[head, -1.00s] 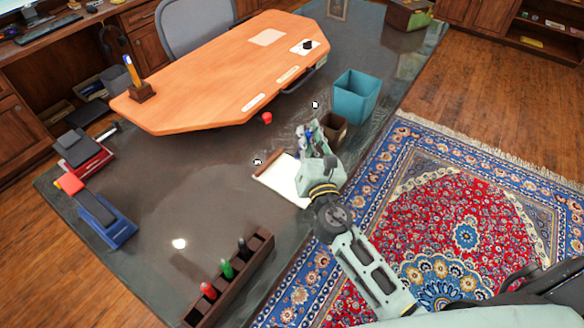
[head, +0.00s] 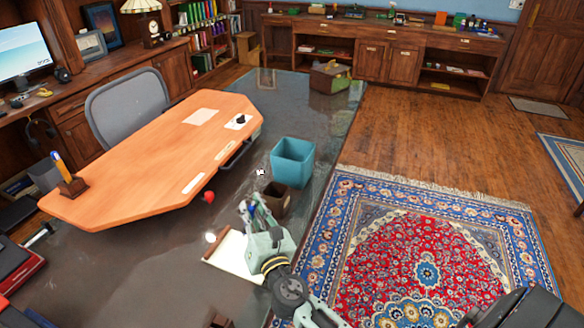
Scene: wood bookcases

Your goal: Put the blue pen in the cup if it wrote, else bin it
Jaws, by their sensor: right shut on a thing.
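My right gripper (head: 252,212) is over the far right edge of the white notepad (head: 232,256). It is shut on a thin blue pen (head: 253,207), mostly hidden between the fingers. A small dark brown cup (head: 278,196) stands just beyond and right of the gripper. A teal open bin (head: 293,160) stands behind the cup. The arm hides part of the notepad, and I cannot tell whether it bears a pen mark. My left gripper is not in view.
A patterned rug (head: 420,250) lies right of the desk.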

